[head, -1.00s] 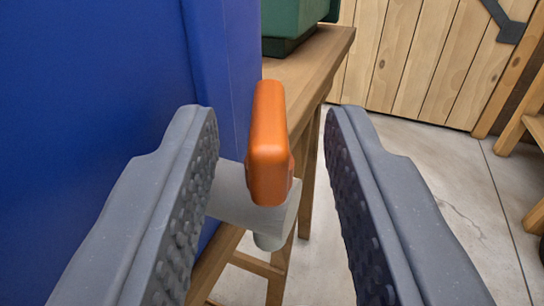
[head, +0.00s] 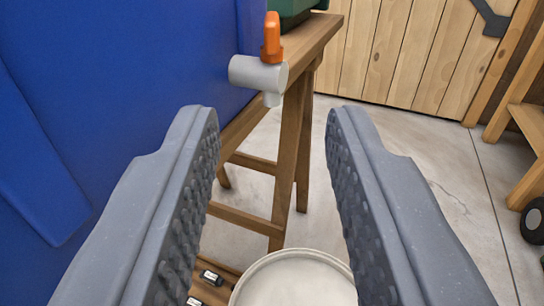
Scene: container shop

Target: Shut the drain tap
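The drain tap (head: 256,73) has a grey pipe body sticking out from a blue container (head: 120,70), with a short spout pointing down. Its orange handle (head: 272,38) stands upright above the outer end of the body, across the pipe. My gripper (head: 272,115) is open and empty. Its two grey ridged fingers are wide apart, and the tap shows beyond and above the fingertips, apart from them. Nothing hides the tap.
A wooden stand (head: 290,140) is below and behind the tap. A pale round container (head: 295,282) is low between the fingers, beside small dark objects (head: 208,278). A green box (head: 288,12) sits on the stand.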

